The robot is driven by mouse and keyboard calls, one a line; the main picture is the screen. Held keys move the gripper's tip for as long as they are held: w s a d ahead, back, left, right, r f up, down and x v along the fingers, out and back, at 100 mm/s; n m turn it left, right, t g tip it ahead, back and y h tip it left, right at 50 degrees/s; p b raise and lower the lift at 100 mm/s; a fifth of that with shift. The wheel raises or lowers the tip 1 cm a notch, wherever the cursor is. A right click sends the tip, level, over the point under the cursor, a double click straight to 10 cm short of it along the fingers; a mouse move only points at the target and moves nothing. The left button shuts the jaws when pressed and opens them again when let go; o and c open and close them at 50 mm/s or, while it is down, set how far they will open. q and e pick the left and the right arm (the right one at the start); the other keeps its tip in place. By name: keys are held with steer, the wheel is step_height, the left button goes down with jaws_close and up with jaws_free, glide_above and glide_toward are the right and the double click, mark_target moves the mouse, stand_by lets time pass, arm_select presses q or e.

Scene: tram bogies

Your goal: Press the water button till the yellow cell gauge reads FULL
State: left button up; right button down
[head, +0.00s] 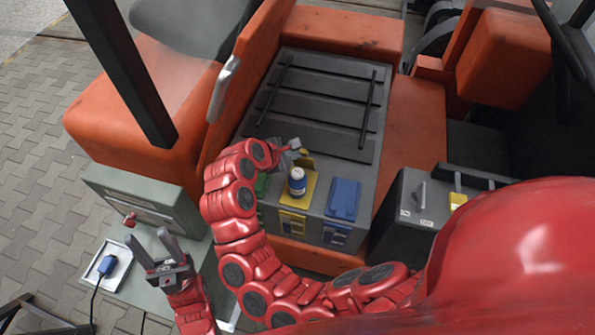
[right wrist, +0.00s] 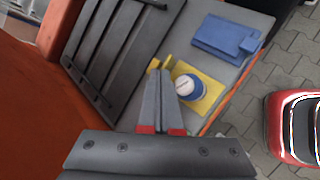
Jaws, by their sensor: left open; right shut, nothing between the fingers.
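The yellow cell (head: 311,184) sits between a green and a blue cell in the grey battery box, and it also shows in the right wrist view (right wrist: 209,97). A blue bottle-like fitting with a white top (head: 297,182) stands upright on it; this may carry the water button, but I cannot tell. A yellow-edged label (head: 292,222) on the box front below is too small to read as a gauge. My right gripper (head: 294,148) is shut and empty, its tips (right wrist: 158,72) just beside the white top (right wrist: 187,86) and a raised yellow flap. My left gripper (head: 163,243) is open and empty.
The blue cell lid (head: 343,199) is right of the yellow one. Black slats (head: 320,100) cover the box behind. An orange panel with a handle (head: 224,85) rises on the left. A blue plug (head: 107,264) lies on a white tray near my left gripper.

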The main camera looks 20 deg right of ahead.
mark_target(294, 174)
step_height(294, 174, down, 3)
steer(key=shift+r, duration=0.15)
step_height(294, 174, down, 2)
steer(key=b, duration=0.3)
steer(key=shift+f+b, duration=0.5)
steer(key=shift+b, duration=0.05)
stand_by(1.4)
steer(key=shift+f+b, duration=0.35)
steer(key=shift+b, duration=0.85)
